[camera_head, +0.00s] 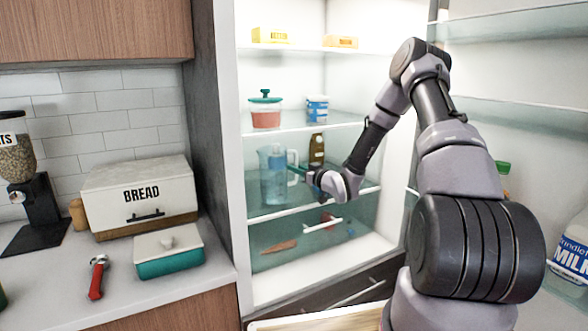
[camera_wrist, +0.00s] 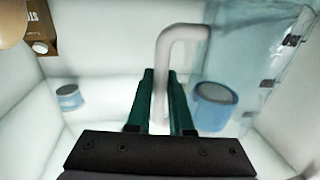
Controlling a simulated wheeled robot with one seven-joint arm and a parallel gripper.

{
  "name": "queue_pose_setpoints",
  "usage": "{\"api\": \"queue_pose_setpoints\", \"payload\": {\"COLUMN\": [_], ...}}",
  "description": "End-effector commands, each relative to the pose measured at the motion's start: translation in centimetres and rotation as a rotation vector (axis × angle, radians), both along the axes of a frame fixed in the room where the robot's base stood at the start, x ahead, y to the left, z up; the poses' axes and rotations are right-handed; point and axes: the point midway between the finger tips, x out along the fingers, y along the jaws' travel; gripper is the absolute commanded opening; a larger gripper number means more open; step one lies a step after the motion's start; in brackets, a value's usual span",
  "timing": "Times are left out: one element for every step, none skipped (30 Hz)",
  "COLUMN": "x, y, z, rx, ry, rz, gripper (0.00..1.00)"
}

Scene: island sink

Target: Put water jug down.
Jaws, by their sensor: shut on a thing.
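The water jug (camera_head: 273,178) is clear and bluish and is upright inside the fridge, at the left of the middle shelf (camera_head: 300,205). Whether its base touches the shelf cannot be told. My gripper (camera_head: 298,171) reaches in from the right and is at the jug's handle side. In the wrist view, the green fingers of my gripper (camera_wrist: 161,100) are shut on the pale bent handle (camera_wrist: 188,33), and the jug's transparent body (camera_wrist: 262,45) is to the right. The jug's bottom is not clear there.
A drawer below holds a carrot-like item (camera_head: 279,247). The open fridge door with milk (camera_head: 572,248) is at right.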

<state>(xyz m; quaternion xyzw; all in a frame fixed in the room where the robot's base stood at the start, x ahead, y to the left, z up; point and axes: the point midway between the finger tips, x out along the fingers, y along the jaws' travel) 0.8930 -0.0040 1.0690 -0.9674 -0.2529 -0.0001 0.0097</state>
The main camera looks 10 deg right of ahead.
Motion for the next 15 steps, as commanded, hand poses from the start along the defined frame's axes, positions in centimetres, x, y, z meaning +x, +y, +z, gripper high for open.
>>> {"api": "queue_pose_setpoints", "payload": {"x": [0.03, 0.03, 0.03, 0.05, 0.02, 0.02, 0.02, 0.02, 0.02, 0.02, 0.02, 0.02, 0.02, 0.02, 0.03], "y": [0.04, 0.04, 0.04, 0.04, 0.02, 0.03, 0.03, 0.03, 0.03, 0.03, 0.03, 0.03, 0.03, 0.03, 0.03], "z": [0.08, 0.03, -0.08, -0.16, -0.28, -0.23, -0.23, -0.23, -0.23, -0.23, -0.23, -0.23, -0.23, -0.24, -0.23], "rx": [0.001, 0.001, 0.001, 0.001, 0.0, 0.0, 0.0, 0.0, 0.0, 0.0, 0.0, 0.0, 0.0, 0.0, 0.0], "ry": [-0.002, -0.002, -0.002, -0.002, 0.0, 0.0, 0.0, 0.0, 0.0, 0.0, 0.0, 0.0, 0.0, 0.0, 0.0], "rz": [0.001, 0.001, 0.001, 0.001, 0.0, 0.0, 0.0, 0.0, 0.0, 0.0, 0.0, 0.0, 0.0, 0.0, 0.0], "gripper": [0.0, 0.0, 0.0, 0.0, 0.23, 0.39, 0.49, 0.49, 0.49, 0.49, 0.49, 0.49, 0.49, 0.49, 0.49]}}
